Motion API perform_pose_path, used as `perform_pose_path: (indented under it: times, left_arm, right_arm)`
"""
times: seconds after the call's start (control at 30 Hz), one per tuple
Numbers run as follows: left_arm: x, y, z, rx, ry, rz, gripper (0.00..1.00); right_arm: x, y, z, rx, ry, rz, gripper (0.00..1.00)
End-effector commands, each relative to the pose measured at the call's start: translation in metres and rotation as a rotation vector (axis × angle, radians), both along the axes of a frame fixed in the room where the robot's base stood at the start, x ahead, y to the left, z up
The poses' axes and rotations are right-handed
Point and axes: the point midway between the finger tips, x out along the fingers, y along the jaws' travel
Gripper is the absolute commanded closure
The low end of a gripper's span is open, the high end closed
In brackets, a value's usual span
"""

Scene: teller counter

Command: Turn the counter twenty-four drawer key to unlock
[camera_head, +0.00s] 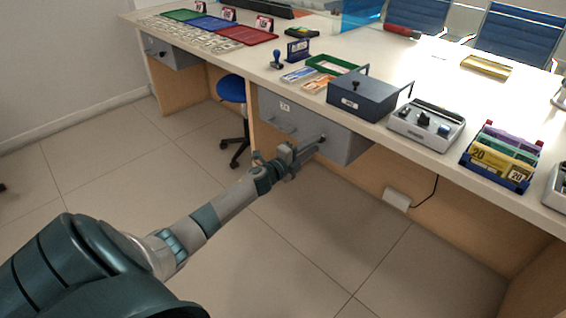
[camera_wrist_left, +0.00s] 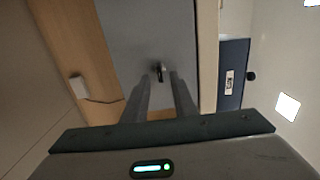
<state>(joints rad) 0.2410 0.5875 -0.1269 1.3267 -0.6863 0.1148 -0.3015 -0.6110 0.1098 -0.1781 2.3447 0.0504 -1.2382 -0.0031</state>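The grey counter drawer unit (camera_head: 309,127) hangs under the counter, with a small label too small to read surely and a bar handle. A small dark key (camera_head: 322,139) shows at the right part of its front. In the left wrist view the key (camera_wrist_left: 158,70) stands out from the grey drawer front (camera_wrist_left: 150,35). My left gripper (camera_head: 311,149) reaches to the drawer front. In the wrist view its two fingers (camera_wrist_left: 161,82) are apart, with the key near their tips and between them; contact is not clear. My right gripper is not in view.
A dark grey cash box (camera_head: 362,100) stands on the counter above the drawer. A device with knobs (camera_head: 427,125) and a banknote holder (camera_head: 502,158) stand to its right. A blue stool (camera_head: 232,89) is left below the counter. The floor in front is clear.

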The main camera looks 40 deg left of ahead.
Motion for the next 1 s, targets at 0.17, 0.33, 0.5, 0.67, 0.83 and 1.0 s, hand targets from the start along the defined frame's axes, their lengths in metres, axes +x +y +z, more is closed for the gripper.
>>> perform_pose_path:
  times: [0.17,0.33,0.5,0.67,0.83,1.0]
  left_arm:
    - [-0.026,0.002,-0.001,0.000,0.003,0.000,0.75]
    - [-0.052,0.004,-0.001,0.000,0.003,0.000,0.75]
    - [-0.078,0.006,-0.001,0.001,0.003,0.000,0.75]
    - [-0.103,0.008,-0.002,0.001,0.004,-0.001,0.75]
    - [-0.128,0.010,-0.001,0.001,0.003,0.000,0.75]
    - [-0.145,0.011,-0.001,0.000,0.003,0.000,0.75]
  right_arm:
    - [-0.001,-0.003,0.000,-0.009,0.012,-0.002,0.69]
    - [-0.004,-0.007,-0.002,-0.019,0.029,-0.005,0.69]
    - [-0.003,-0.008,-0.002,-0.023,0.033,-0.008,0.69]
    - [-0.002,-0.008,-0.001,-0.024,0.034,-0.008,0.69]
    - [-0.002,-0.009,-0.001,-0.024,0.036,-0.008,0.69]
    - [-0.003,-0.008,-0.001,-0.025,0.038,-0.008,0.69]
